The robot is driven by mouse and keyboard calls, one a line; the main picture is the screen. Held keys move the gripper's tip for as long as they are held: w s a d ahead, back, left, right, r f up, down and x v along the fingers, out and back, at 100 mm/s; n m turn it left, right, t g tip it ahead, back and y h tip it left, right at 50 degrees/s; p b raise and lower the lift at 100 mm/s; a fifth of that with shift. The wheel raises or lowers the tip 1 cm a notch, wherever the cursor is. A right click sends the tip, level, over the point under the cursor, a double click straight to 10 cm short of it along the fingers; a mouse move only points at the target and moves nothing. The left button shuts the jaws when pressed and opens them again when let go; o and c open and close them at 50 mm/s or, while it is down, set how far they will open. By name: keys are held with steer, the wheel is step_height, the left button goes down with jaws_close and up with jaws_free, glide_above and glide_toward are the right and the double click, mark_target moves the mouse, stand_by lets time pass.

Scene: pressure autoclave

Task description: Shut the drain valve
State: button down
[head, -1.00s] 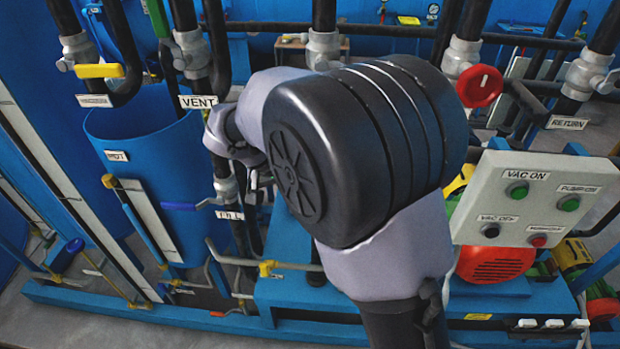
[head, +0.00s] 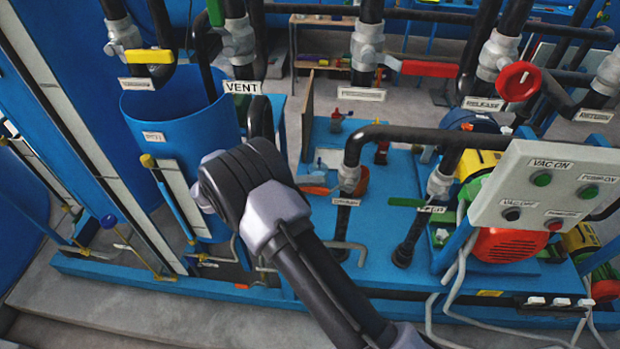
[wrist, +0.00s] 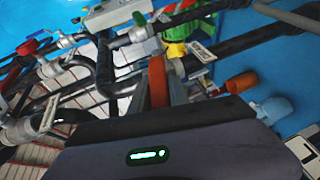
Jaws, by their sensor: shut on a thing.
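In the wrist view, my gripper (wrist: 168,90) is shut on an orange-red lever handle (wrist: 157,82), which stands up between the grey fingers. A small label (wrist: 201,52) beside it is too blurred to read. In the head view, an orange lever (head: 314,190) points left from a grey valve (head: 349,178) on a black pipe. The tag under this valve (head: 345,202) seems to read DRAIN, but it is small. I cannot tell the valve's exact angle.
A valve with a green lever (head: 406,202) stands to the right. The control box (head: 548,187) is further right, below a red round handle (head: 519,81). The blue tank (head: 185,120) and VENT tag (head: 242,87) are at left. Black pipes run close around the arm.

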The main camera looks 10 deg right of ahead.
steer(key=shift+a+f+n+h+b, duration=0.15)
steer(key=shift+f+n+h+b, duration=0.35)
steer(key=shift+f+h, duration=0.75)
steer(key=c, duration=1.2)
jaws_free()
steer(key=shift+c, duration=0.2)
